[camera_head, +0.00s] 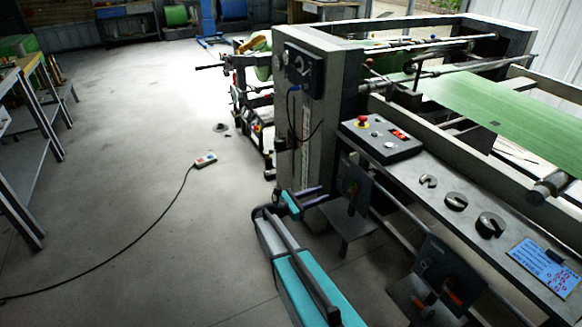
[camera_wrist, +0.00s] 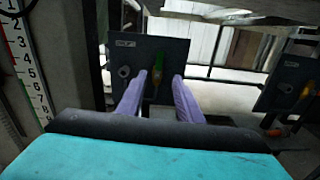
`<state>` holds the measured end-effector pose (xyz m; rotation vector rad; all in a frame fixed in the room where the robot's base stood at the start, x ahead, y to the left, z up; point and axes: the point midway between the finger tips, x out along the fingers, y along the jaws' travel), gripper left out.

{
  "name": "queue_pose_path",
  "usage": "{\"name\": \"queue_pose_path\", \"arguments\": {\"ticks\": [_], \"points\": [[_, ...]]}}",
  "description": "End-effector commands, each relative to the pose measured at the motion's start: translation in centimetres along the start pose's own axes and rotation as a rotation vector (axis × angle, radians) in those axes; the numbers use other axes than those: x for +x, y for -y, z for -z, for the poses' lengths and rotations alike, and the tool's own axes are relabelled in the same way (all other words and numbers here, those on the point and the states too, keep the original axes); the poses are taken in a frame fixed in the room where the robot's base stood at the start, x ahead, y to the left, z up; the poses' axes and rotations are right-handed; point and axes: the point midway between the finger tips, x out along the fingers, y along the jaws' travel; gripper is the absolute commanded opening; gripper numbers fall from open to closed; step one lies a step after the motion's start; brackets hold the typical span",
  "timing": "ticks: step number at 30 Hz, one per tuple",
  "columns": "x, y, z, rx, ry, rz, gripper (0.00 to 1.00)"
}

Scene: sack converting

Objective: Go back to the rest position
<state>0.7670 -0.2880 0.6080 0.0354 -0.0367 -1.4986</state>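My gripper (camera_head: 314,195) is at the end of my teal arm, low beside the machine's front post in the head view. In the wrist view its two purple fingers (camera_wrist: 160,92) are spread apart, with nothing held between them. Beyond them is a dark plate (camera_wrist: 140,52) with a round knob and a green and yellow handle (camera_wrist: 157,72). The handle appears in the gap between the fingers; I cannot tell how far off it is. The dark plate also shows in the head view (camera_head: 354,186), to the right of my gripper.
A second dark plate (camera_head: 450,272) with an orange handle is at lower right. The machine's grey post (camera_head: 321,140) stands close by, with a control box (camera_head: 382,138) to its right. A pendant (camera_head: 206,160) and its cable lie on the open floor at left, near a workbench (camera_head: 30,130).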

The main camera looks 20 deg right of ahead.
Motion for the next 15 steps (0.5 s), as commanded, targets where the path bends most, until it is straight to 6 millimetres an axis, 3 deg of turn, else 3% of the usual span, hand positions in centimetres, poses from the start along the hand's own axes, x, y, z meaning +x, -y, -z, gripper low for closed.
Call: {"name": "queue_pose_path", "arguments": {"ticks": [7, 10, 15], "points": [[-0.1, -0.1, -0.2, -0.001, 0.0, -0.002, 0.33], [-0.5, 0.3, 0.5, -0.017, -0.003, -0.007, 0.33], [-1.4, 2.6, 2.3, -0.056, -0.015, -0.011, 0.33]]}}
